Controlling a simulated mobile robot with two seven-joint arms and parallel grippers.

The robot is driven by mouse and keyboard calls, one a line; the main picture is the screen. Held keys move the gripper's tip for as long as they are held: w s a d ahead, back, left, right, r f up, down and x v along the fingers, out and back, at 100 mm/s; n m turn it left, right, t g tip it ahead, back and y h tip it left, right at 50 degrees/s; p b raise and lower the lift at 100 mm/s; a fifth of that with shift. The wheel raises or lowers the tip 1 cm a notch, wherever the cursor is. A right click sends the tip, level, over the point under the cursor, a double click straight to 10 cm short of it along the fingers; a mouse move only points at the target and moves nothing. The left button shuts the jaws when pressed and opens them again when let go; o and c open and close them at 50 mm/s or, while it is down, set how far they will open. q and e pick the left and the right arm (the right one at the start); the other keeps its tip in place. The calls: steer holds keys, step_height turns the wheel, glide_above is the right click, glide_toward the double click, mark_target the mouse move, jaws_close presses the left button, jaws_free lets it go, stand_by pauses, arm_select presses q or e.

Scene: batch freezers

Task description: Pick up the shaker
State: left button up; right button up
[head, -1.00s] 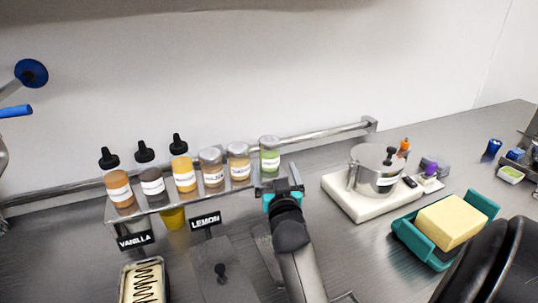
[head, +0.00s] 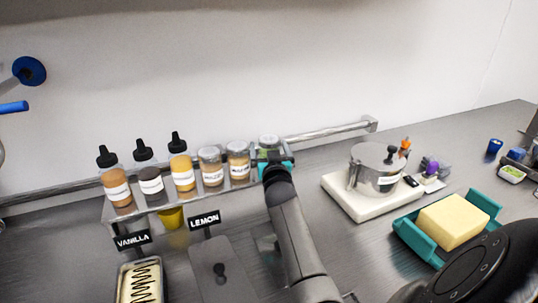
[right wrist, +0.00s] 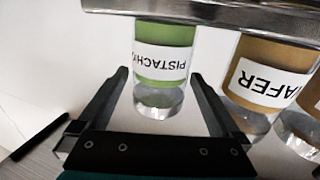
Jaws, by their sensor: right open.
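The pistachio shaker, a clear jar with green contents, a white label and a grey lid (head: 269,141), stands at the right end of the small rack. My right gripper (head: 273,160) is in front of it and hides most of its body in the head view. In the right wrist view, which is upside down, the shaker (right wrist: 164,62) stands between the two spread fingers of my right gripper (right wrist: 161,78). The gripper is open, and no clear contact shows. My left gripper is not in view.
The wafer shaker (head: 238,161) stands close beside, with the right finger near it in the wrist view (right wrist: 262,85). Another shaker (head: 211,168) and several squeeze bottles (head: 182,172) share the rack. A steel pot (head: 377,170) and a teal tray (head: 416,240) stand to the right.

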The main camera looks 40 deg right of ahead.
steer(key=shift+w+d, duration=0.25)
steer(key=shift+w, duration=0.15)
steer(key=shift+c, duration=0.2)
steer(key=c, duration=1.3)
steer(key=shift+o, duration=0.2)
steer(key=shift+r, duration=0.15)
step_height(320, 180, up, 20)
steer(key=p, duration=0.3)
steer(key=shift+p, duration=0.35)
